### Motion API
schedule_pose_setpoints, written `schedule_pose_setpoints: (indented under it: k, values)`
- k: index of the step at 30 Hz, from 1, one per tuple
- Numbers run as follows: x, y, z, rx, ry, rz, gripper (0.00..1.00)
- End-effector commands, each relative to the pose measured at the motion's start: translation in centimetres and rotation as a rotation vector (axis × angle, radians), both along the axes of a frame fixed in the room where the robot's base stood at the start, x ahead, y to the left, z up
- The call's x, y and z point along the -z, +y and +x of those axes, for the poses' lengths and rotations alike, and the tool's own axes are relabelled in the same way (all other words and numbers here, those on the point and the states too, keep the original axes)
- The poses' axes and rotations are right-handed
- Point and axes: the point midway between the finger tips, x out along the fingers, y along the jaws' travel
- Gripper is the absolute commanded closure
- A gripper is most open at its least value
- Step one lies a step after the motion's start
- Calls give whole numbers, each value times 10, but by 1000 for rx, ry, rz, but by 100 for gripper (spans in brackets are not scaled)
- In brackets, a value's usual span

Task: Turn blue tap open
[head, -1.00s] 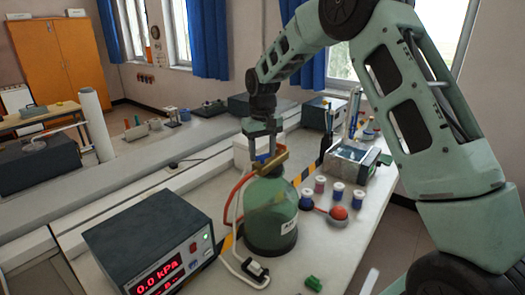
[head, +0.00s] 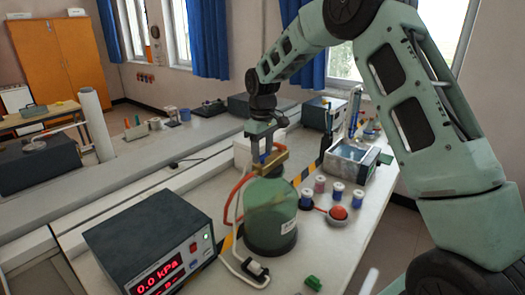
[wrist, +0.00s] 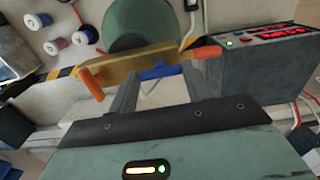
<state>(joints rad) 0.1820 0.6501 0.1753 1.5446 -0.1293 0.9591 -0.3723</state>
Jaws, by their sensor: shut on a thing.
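The blue tap (head: 264,157) sits at the brass manifold (head: 272,165) on top of the green vessel (head: 270,222). In the wrist view the blue tap (wrist: 158,71) lies between my two fingers, beside the brass bar (wrist: 140,66). My gripper (head: 262,150) comes down from above and is shut on the blue tap; it also shows in the wrist view (wrist: 160,82). An orange end piece (wrist: 92,83) shows at the left of the bar and another (wrist: 207,52) at the right. The fingers partly hide the tap in the head view.
A pressure meter (head: 150,242) reading 0.0 kPa stands at front left. Red and white hoses run beside the vessel.

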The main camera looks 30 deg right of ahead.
Motion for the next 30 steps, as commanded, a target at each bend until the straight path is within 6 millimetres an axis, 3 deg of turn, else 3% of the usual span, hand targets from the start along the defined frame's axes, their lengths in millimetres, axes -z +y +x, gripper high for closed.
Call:
schedule_pose_setpoints:
  k: [7, 8, 9, 10, 22, 30]
  values:
    - [-2, 0, 1, 0, -6, -1, 74]
    - [-2, 0, 1, 0, -5, -1, 43]
    - [-2, 0, 1, 0, -4, 0, 31]
    - [-1, 0, 1, 0, -4, 0, 29]
    - [-9, 0, 1, 1, -4, 0, 29]
    - [-61, 0, 1, 1, -9, -1, 29]
